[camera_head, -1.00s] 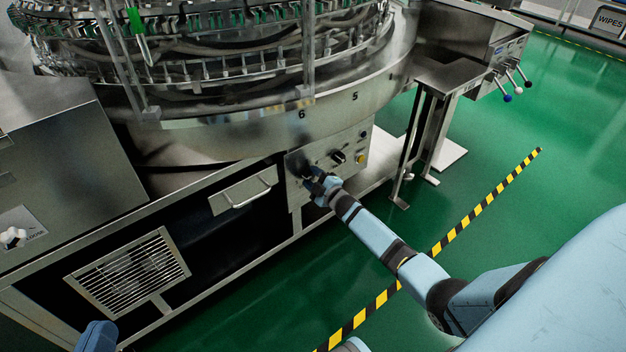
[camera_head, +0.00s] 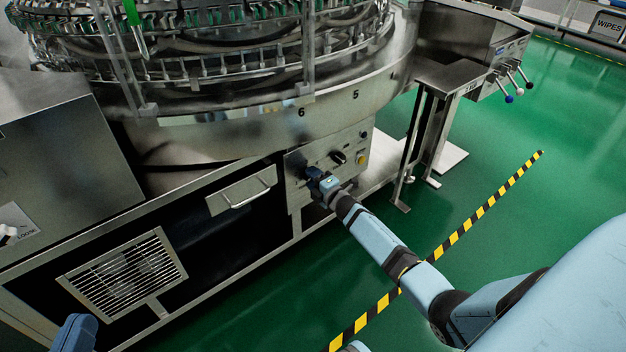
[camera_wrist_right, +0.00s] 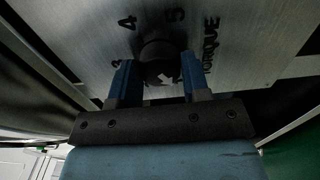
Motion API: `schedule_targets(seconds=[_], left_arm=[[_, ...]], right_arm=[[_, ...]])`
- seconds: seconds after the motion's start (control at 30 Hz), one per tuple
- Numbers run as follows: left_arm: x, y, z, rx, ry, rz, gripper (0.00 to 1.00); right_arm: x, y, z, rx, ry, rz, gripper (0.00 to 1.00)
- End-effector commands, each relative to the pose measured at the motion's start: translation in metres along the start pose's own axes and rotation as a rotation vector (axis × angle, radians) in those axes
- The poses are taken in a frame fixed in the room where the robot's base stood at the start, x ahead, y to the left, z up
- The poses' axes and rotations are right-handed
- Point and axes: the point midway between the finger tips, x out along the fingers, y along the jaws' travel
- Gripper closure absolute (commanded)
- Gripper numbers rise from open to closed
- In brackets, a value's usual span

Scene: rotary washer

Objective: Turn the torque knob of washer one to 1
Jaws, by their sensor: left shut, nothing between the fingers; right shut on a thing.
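The torque knob (camera_wrist_right: 158,60) of washer one is a dark round knob on a metal panel. In the right wrist view, the numbers 4 and 5 and partly hidden lettering show around it. A pale mark shows on the knob's near face. My right gripper (camera_head: 312,173) reaches the panel and is shut on the knob, with one blue finger (camera_wrist_right: 123,83) on each side. In the head view the gripper hides the knob. Only a dark blue part of my left gripper (camera_head: 75,334) shows at the bottom left edge, away from the panel.
The panel (camera_head: 298,194) also bears a black switch (camera_head: 338,157) and a yellow button (camera_head: 361,160), close right of my gripper. A drawer handle (camera_head: 243,195) is to the left. A metal side table (camera_head: 450,75) stands right. Green floor (camera_head: 560,170) is open beyond.

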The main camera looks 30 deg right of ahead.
Motion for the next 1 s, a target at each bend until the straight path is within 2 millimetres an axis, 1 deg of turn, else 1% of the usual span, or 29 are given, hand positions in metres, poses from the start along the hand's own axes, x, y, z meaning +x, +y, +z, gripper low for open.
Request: schedule_targets(seconds=[0.37, 0.4, 0.47, 0.5, 0.83, 0.93, 1.0], left_arm=[[0.0, 0.0, 0.001, 0.001, -0.002, 0.001, 1.0], [0.0, 0.0, 0.001, 0.001, -0.003, 0.001, 1.0], [0.0, 0.0, 0.001, 0.001, -0.003, 0.001, 1.0], [-0.001, 0.0, 0.001, 0.0, -0.003, 0.001, 1.0], [-0.001, 0.0, -0.001, -0.002, -0.005, 0.002, 1.0], [-0.001, 0.001, -0.005, -0.015, -0.011, 0.005, 1.0], [-0.001, 0.002, -0.008, -0.033, -0.023, 0.008, 1.0]], right_arm=[[0.0, 0.0, 0.0, -0.008, 0.001, -0.001, 0.81], [0.0, 0.0, 0.0, -0.008, 0.001, -0.001, 0.55], [0.0, 0.0, 0.0, -0.007, 0.001, -0.001, 0.41], [0.0, 0.0, 0.0, -0.007, 0.001, 0.0, 0.32], [-0.003, 0.001, 0.0, -0.005, 0.001, 0.0, 0.32], [-0.013, 0.002, 0.0, -0.005, 0.0, -0.001, 0.32], [-0.025, 0.003, 0.0, -0.004, 0.001, -0.002, 0.32]])
